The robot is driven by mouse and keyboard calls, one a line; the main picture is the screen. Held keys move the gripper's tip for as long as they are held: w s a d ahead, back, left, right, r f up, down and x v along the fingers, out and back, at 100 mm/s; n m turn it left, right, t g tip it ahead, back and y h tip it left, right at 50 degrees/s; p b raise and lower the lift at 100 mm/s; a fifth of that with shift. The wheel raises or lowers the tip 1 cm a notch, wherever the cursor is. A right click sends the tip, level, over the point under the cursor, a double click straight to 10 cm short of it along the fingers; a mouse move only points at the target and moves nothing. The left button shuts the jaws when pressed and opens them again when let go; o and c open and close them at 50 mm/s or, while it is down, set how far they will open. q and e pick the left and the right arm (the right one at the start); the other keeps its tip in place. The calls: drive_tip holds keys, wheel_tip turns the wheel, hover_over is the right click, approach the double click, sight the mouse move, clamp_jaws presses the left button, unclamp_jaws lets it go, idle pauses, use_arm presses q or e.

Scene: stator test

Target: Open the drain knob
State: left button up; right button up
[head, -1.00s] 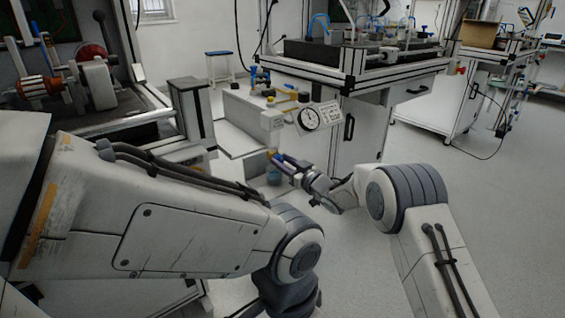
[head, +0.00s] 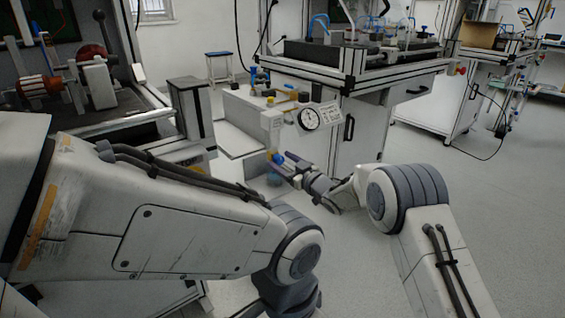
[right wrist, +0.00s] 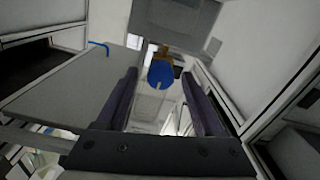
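The drain knob is a blue knob (right wrist: 160,76) on a brass-coloured fitting, seen nearly end-on in the right wrist view. In the head view the small blue knob (head: 278,158) shows at the lower front of the white machine, by my right gripper's tips. My right gripper (head: 287,166) is open and empty. Its dark fingers stand on either side of the knob in the wrist view, with a gap on both sides. I cannot tell how far the tips reach along it. My left arm crosses the head view, but its gripper is out of sight.
The white machine (head: 240,112) carries a round dial gauge (head: 308,118). A bluish container (head: 273,179) sits on the floor below the knob. A framed workbench (head: 350,75) stands behind, to the right. Open floor (head: 500,215) lies at the right.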

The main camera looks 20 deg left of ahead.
drive_tip(key=p+v, duration=0.3)
drive_tip(key=v, duration=0.7)
drive_tip(key=shift+s+d, duration=0.2)
